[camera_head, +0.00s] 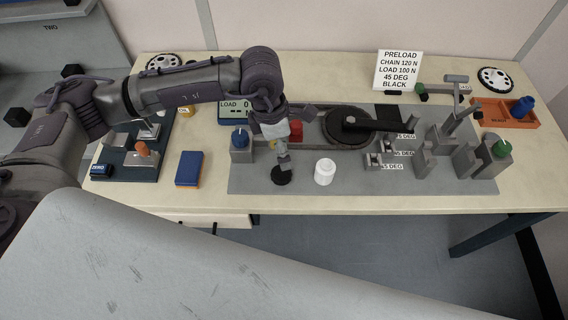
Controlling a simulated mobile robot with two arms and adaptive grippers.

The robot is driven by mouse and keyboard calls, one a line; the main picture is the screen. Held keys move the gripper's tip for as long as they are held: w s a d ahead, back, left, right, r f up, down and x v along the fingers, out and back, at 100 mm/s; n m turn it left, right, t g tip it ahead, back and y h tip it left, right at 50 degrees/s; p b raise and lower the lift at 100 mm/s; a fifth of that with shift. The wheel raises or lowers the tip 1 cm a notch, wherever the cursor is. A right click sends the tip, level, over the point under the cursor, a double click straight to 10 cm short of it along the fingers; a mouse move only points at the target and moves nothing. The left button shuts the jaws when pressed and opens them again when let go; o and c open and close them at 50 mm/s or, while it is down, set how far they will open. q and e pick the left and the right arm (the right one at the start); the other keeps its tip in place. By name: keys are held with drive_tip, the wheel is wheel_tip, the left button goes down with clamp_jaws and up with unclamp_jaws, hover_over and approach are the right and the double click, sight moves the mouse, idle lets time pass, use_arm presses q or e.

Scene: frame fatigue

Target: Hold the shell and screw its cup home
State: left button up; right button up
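My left gripper (284,160) points down just above a black disc (281,177) at the front of the grey mat (400,184). It is too small to tell whether the fingers are open, shut or holding anything. A white round cup-like piece (324,172) stands upright just right of the disc, apart from the gripper. I cannot tell for sure which part is the shell; grey metal brackets (426,160) stand on the right of the mat. One at the far right carries a green knob (502,148). My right gripper is not in view.
A black crank arm (375,124) and dark round part lie behind the cup. An orange tray (508,115) and PRELOAD sign (398,70) stand at the back right.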

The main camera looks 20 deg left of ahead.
use_arm(q)
drive_tip(key=a, duration=0.1)
drive_tip(key=p, duration=0.2)
hover_over(281, 173)
drive_tip(key=shift+y, duration=0.3)
wheel_tip(281, 173, down, 8)
drive_tip(key=shift+s+d+r, duration=0.1)
drive_tip(key=shift+d+r, duration=0.05)
drive_tip(key=shift+f, duration=0.35)
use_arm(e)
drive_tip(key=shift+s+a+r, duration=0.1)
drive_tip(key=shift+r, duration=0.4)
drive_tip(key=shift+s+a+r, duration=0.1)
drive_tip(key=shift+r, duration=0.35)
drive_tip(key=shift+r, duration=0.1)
use_arm(q)
drive_tip(key=shift+f+p, duration=0.3)
drive_tip(key=shift+p, duration=0.05)
drive_tip(key=f, duration=0.1)
drive_tip(key=f+p, duration=0.1)
drive_tip(key=f, duration=0.1)
drive_tip(key=shift+a+f+p, duration=0.25)
drive_tip(key=shift+f+p, duration=0.05)
drive_tip(key=shift+f, duration=0.55)
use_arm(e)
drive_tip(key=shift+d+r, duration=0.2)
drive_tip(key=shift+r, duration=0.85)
